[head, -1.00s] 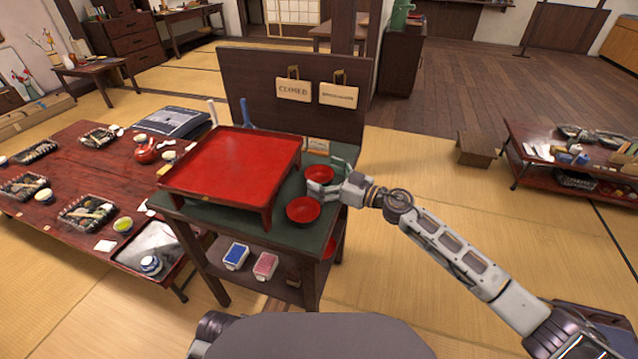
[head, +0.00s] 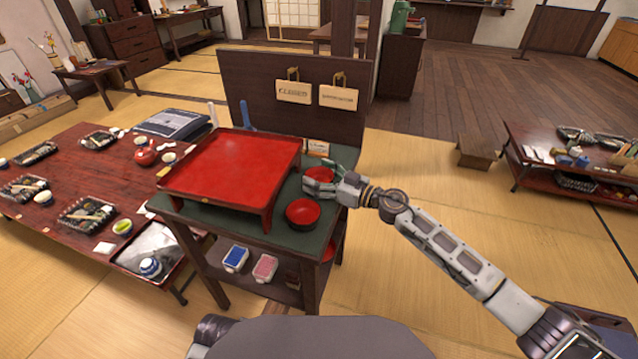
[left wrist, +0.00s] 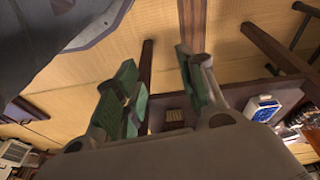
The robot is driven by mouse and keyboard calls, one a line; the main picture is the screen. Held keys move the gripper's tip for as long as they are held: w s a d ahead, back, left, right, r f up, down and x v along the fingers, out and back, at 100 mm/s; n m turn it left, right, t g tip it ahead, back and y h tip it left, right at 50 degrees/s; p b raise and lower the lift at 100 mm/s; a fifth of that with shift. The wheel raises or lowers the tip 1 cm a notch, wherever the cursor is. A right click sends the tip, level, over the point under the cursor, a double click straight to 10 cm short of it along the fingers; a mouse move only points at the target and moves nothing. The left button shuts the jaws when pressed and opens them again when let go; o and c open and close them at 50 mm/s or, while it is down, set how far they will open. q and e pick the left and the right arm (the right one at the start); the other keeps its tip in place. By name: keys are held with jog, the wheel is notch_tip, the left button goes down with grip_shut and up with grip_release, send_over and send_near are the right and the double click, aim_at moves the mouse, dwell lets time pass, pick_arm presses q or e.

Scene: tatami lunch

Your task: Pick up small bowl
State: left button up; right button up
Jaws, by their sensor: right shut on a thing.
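Two small red bowls with dark outsides are on the right part of the green-topped stand (head: 335,205) in the head view. The far bowl (head: 319,173) is at my right gripper (head: 313,183), which is shut on its rim. The fingers hide part of that bowl, and I cannot tell whether it is clear of the stand top. The near bowl (head: 303,213) stands upright just in front of the gripper. My left gripper (left wrist: 157,72) shows in the left wrist view with its green-padded fingers apart and nothing between them.
A large red tray table (head: 235,165) fills the left of the stand, close to the bowls. A dark panel with two hanging signs (head: 293,92) rises behind. Blue and pink boxes (head: 265,267) sit on the lower shelf. A low table with dishes (head: 60,195) stands left.

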jog(key=shift+c, duration=1)
pick_arm(q)
jog(key=shift+r, duration=0.15)
pick_arm(e)
jog(key=shift+r, duration=0.2)
jog(key=shift+r, duration=0.2)
jog(key=shift+r+p, duration=0.55)
jog(key=shift+p, duration=0.05)
jog(key=shift+r, duration=0.35)
notch_tip(320, 180, up, 3)
jog(key=shift+f+p, duration=0.15)
jog(key=shift+p, duration=0.9)
pick_arm(q)
notch_tip(320, 180, down, 12)
jog(key=s+a+p, duration=0.1)
jog(key=a+p, duration=0.1)
jog(key=a, duration=0.1)
jog(key=shift+s+y+p, duration=0.25)
jog(key=shift+y+p, duration=0.05)
jog(key=shift+y, duration=0.1)
pick_arm(e)
jog(key=shift+r, duration=2.35)
